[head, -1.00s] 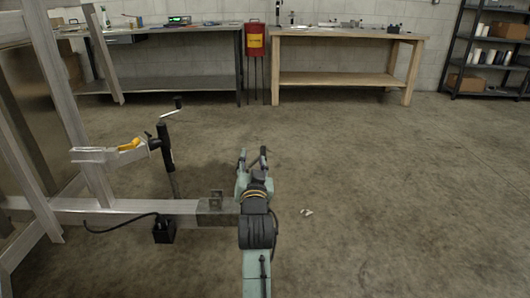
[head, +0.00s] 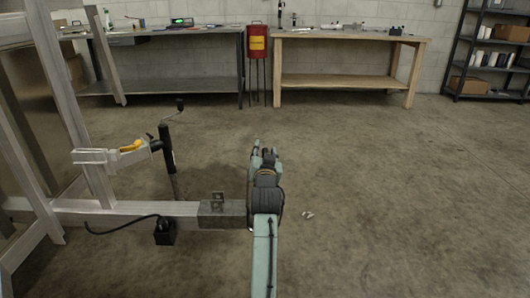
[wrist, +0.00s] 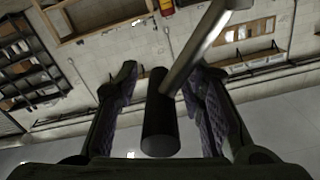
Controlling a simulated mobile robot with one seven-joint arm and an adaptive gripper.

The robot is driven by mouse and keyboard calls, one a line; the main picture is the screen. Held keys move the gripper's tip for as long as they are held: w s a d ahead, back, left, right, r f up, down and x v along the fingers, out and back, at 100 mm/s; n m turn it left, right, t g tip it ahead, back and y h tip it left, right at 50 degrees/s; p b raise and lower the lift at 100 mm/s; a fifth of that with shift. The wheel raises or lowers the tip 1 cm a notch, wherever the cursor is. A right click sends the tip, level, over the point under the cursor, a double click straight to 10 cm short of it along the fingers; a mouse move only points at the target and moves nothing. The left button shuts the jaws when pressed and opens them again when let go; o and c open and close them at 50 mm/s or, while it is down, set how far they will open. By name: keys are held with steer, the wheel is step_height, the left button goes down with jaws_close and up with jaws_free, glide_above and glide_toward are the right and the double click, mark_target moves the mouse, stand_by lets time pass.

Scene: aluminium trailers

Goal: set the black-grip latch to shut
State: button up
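The black grip (wrist: 160,120) of a latch shows in the wrist view as an upright dark cylinder. A bare metal bar (wrist: 200,48) runs from it to the upper right. My gripper (wrist: 163,82) is open, with one finger on each side of the grip. Gaps show between the grip and both fingers, so it is not clamped. In the head view my gripper (head: 264,152) is right of the trailer's front beam (head: 180,209). The latch cannot be made out there; my arm may hide it.
A jack (head: 167,150) with a crank and a yellow-handled part (head: 131,146) stand left of my arm on the trailer frame. A wooden workbench (head: 345,82), a metal bench (head: 165,85) and a red can (head: 257,43) are at the back wall. The floor on the right is mostly clear.

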steer(key=shift+c, duration=0.2)
jaws_close()
stand_by(0.3)
stand_by(0.4)
